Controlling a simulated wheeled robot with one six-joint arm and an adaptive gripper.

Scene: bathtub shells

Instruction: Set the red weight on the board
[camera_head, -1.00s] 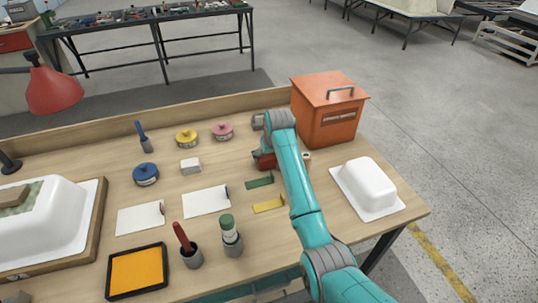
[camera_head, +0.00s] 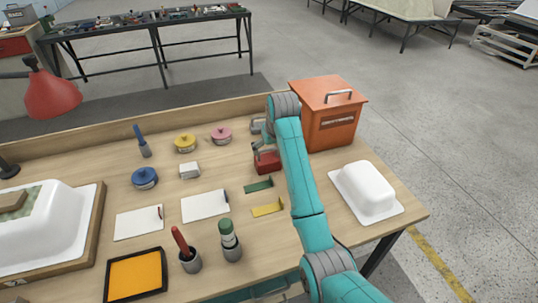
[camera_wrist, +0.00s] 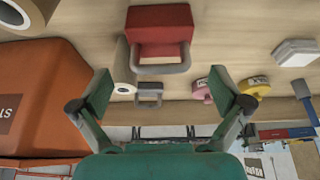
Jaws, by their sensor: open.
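The red weight (camera_head: 267,159), a block with a grey handle, stands on the workbench left of the orange box, partly hidden by my arm. In the wrist view the red weight (camera_wrist: 160,25) is ahead of my gripper (camera_wrist: 162,92), its handle facing the jaws. My gripper is open and empty, with the fingers spread and apart from the weight. The board is cut off by the picture edge.
The orange box (camera_head: 332,125) stands close to my arm, and the box (camera_wrist: 40,100) fills the wrist view's left. Tan rolls and a smaller grey weight (camera_wrist: 149,94) are near the red weight. Green and yellow brackets, white cards, cups, tins and a white tub (camera_head: 367,185) share the bench.

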